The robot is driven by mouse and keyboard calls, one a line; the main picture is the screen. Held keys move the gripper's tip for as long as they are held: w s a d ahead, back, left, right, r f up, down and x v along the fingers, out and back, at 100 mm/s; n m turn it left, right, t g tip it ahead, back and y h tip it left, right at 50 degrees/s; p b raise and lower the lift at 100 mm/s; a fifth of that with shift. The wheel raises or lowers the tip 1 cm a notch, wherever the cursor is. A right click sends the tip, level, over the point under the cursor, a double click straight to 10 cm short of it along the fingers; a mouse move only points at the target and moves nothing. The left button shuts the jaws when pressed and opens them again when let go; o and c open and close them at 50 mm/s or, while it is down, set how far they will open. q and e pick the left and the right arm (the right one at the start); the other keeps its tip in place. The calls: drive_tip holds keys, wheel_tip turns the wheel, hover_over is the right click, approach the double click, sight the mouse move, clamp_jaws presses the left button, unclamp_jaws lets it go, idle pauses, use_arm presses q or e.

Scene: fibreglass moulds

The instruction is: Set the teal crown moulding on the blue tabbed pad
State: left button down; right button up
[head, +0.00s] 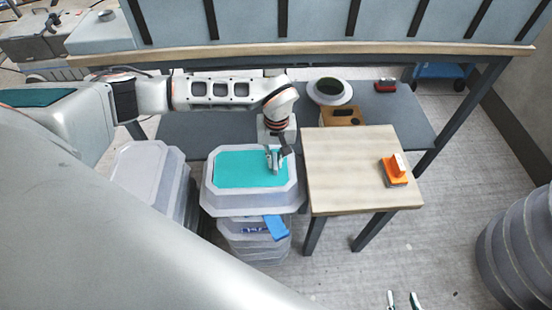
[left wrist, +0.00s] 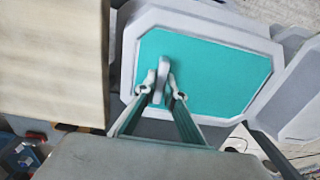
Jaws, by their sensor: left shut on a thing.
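The teal crown moulding (head: 236,168) is a grey eight-sided piece with a flat teal top, left of the wooden table. My left gripper (head: 275,160) reaches down over its right half and is shut on a small grey upright part of it. In the left wrist view the fingertips (left wrist: 163,95) close around that part on the teal face (left wrist: 215,75). The blue tabbed pad shows only as a blue tab (head: 276,227) below the moulding's front edge; the rest is hidden. I cannot tell whether moulding and pad touch. My right gripper (head: 402,302) is open and empty at the bottom edge.
Below the moulding stands a grey stack (head: 255,245). Another grey moulding stack (head: 145,175) is close on the left. The wooden table (head: 340,170) on the right holds an orange tool (head: 394,170). A ribbed grey barrel (head: 520,245) stands far right. The floor in front is open.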

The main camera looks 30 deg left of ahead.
use_arm(q)
drive_tip(key=shift+w, duration=0.1)
drive_tip(key=c, duration=2.1)
unclamp_jaws()
drive_tip(key=shift+c, duration=0.2)
drive_tip(key=shift+r, duration=0.1)
